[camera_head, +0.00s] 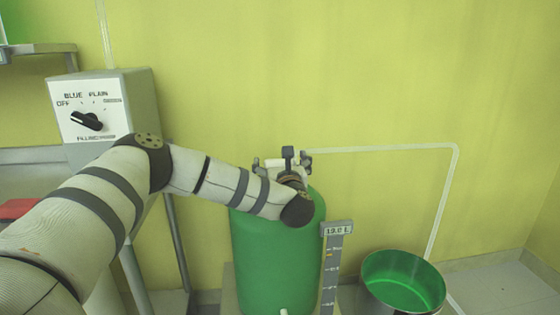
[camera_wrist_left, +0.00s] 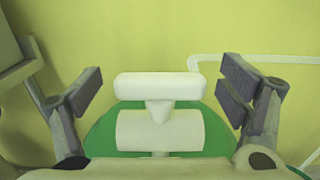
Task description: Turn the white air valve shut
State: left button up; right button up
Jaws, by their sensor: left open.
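The white air valve (camera_wrist_left: 160,87) shows in the left wrist view as a T-shaped handle with a crossbar lying level above a white cylindrical body (camera_wrist_left: 160,130). It sits over the top of the green tank (camera_head: 270,255). My left gripper (camera_wrist_left: 163,92) is open, with one finger on each side of the handle and a clear gap on both sides. In the head view my left gripper (camera_head: 283,160) is at the top of the tank, where my own wrist and fingers hide most of the valve.
A control box (camera_head: 92,108) with a black knob stands at the left. A white pipe (camera_head: 385,149) runs along the wall.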

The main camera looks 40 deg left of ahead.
pick_arm(q)
jog(key=shift+w+a, duration=0.35)
jog(key=shift+a, duration=0.05)
jog(key=c, duration=1.2)
